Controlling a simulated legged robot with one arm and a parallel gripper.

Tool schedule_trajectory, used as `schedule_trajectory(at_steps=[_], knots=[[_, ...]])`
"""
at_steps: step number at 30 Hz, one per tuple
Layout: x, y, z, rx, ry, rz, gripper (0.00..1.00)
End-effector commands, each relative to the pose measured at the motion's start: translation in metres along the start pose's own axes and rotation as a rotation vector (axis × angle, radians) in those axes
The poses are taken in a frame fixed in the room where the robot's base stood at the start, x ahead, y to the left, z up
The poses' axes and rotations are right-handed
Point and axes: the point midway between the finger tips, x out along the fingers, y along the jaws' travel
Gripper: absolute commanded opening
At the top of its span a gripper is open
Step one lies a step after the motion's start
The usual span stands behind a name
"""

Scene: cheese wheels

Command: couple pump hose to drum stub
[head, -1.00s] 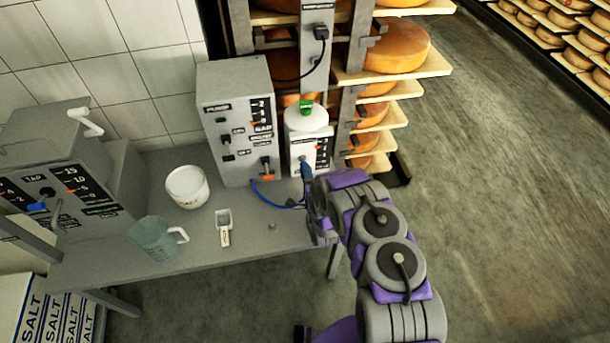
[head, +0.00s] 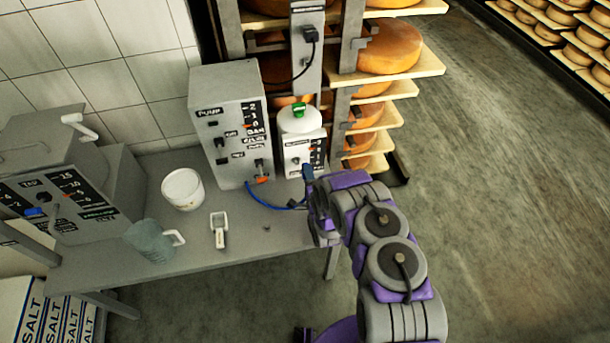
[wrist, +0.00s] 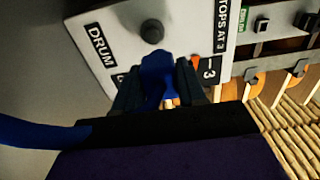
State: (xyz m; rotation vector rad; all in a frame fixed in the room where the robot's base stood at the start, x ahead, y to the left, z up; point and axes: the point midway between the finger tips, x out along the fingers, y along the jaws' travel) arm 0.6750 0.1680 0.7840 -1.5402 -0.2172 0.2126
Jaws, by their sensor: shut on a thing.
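The white drum (head: 298,121) with a green top stands at the back right of the bench; its white front panel (head: 302,152) faces me. In the wrist view that panel (wrist: 196,38) reads DRUM, with a dark round peg (wrist: 152,31) that may be the stub. My gripper (head: 308,174) is just in front of the panel. It is shut on the blue hose end (wrist: 157,72), below the peg in the wrist view; they look apart. The blue hose (head: 268,202) runs from the grey pump box (head: 228,120). Contact with the panel is hidden.
A white tub (head: 183,190), a jug (head: 150,242) and a scoop (head: 219,228) stand on the grey bench (head: 190,258). Cheese shelves (head: 395,75) rise behind and right of the drum. The floor on the right is clear.

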Motion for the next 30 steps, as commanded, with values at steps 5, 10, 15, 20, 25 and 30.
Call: schedule_trajectory(at_steps=[5,10,15,20,25,30], knots=[[0.002,0.002,0.011,-0.009,-0.003,0.003,0.04],[0.002,0.004,0.018,-0.016,-0.004,0.006,0.04],[0.001,0.004,0.015,-0.014,-0.003,0.004,0.04],[0.000,0.003,0.011,-0.008,-0.002,0.002,0.04],[0.001,0.003,0.012,-0.009,-0.002,0.003,0.04],[0.001,0.004,0.017,-0.015,-0.004,0.005,0.04]])
